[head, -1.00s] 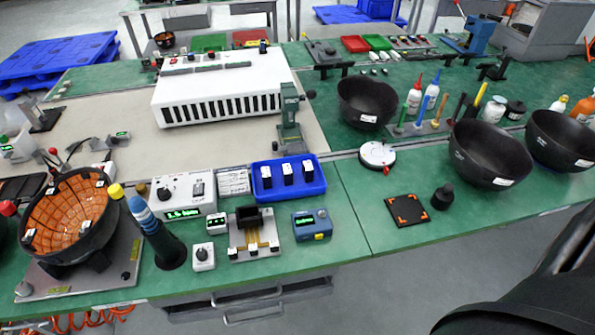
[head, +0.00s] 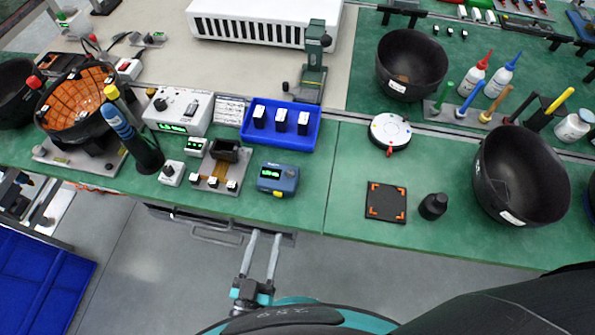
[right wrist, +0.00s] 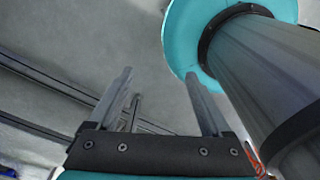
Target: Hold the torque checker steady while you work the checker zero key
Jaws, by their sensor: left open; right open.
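The torque checker appears to be the small blue box (head: 278,178) with a lit green display, near the front edge of the green bench in the head view. A yellow key (head: 280,194) shows low on its front; I cannot read its label. My left gripper (head: 265,237) is open and empty, in front of the bench edge and below the box in the picture, apart from it. My right gripper (right wrist: 158,74) shows only in the right wrist view, open with nothing between its fingers; the checker is not in that view.
Left of the checker stand a small fixture (head: 217,178), a knob box (head: 172,173) and a dark holder with a blue-topped tool (head: 148,155). A blue tray (head: 247,132) lies behind. Bench (head: 310,215) right of the checker is clear up to a black square pad (head: 386,202).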

